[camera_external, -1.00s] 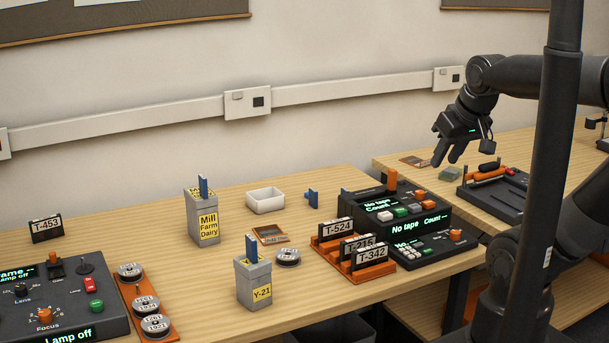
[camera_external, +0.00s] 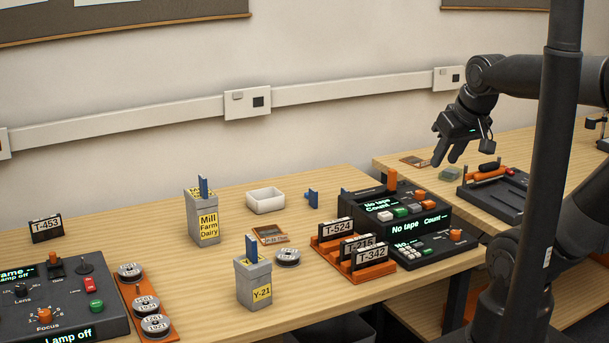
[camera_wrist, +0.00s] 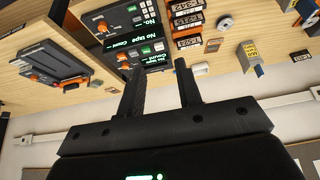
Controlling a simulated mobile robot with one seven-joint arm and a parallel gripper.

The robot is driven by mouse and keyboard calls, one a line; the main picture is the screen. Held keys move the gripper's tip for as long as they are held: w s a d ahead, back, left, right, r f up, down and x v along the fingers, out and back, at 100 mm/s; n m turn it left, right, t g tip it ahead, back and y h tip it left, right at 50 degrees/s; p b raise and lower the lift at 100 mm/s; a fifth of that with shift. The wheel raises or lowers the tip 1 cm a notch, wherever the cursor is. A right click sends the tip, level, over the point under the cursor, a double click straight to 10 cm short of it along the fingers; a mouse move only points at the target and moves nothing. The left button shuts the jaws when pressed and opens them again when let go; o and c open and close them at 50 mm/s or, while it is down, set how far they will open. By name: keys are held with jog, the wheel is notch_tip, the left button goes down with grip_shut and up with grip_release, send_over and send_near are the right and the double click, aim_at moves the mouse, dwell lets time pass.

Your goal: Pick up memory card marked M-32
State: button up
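No marking M-32 can be read in either view, and I cannot tell which thing is the memory card. A small flat brown-framed piece (camera_external: 415,162) and a small greenish block (camera_external: 450,174) lie on the right desk, too small to identify. My gripper (camera_external: 445,163) hangs above that desk, near both pieces, its fingers pointing down. In the wrist view my gripper (camera_wrist: 160,66) shows two dark fingers spread apart with nothing between them.
A black device with an orange cylinder (camera_external: 487,175) stands on the right desk. The left desk holds the tape console (camera_external: 395,207), a rack of labelled cartridges (camera_external: 372,268), a white tray (camera_external: 265,200), grey boxes (camera_external: 203,221) and a lamp controller (camera_external: 50,305). The wall runs behind.

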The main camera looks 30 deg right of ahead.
jog(key=shift+o, duration=0.5)
jog(key=g, duration=0.1)
send_over(314, 190)
jog(key=s, duration=0.2)
notch_tip(314, 190, down, 22)
jog(key=shift+x, duration=3.05)
grip_shut()
